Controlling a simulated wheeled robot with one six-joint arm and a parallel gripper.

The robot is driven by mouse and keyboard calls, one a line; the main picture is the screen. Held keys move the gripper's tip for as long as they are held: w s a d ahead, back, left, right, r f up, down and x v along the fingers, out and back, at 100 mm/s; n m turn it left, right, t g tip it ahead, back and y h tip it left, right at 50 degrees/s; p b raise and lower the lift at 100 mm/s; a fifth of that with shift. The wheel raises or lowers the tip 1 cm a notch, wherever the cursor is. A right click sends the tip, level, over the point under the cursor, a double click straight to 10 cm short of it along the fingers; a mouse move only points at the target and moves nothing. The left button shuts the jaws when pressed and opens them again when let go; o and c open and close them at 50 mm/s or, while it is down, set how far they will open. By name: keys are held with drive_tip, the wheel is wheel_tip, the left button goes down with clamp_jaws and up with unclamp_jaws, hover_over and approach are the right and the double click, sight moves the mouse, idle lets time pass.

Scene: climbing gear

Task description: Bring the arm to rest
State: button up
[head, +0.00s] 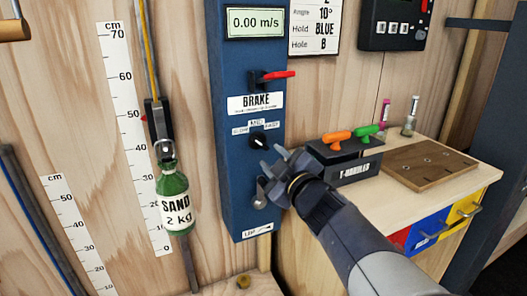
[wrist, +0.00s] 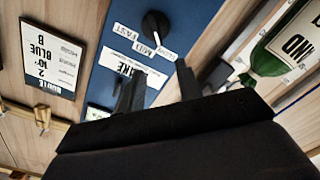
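My gripper (head: 270,168) is in front of the lower part of the blue control panel (head: 240,90). In the wrist view its two dark fingers (wrist: 158,90) stand apart with nothing held between them. The arm reaches in from the lower right in the head view. Just above the fingers is the black selector knob (head: 258,141), which also shows in the wrist view (wrist: 155,24). A grey lever (head: 261,192) on the panel is close to the gripper and partly hidden by it; I cannot tell whether they touch.
A red-handled brake lever (head: 278,76) sits under a 0.00 m/s display (head: 255,22). A green 2 kg sand bottle (head: 174,200) hangs at left by a scale (head: 130,130). At right, a workbench (head: 450,160) bears a T-handle holder (head: 345,158) and a wooden board (head: 430,164).

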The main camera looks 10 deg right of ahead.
sight(255, 140)
idle(0.3)
drive_tip(key=w, duration=0.3)
drive_tip(key=w+a+b, duration=0.1)
drive_tip(key=w, duration=0.3)
drive_tip(key=w+a+b, duration=0.1)
drive_tip(key=w, duration=0.2)
drive_tip(key=shift+w, duration=0.35)
drive_tip(key=shift+s, duration=0.15)
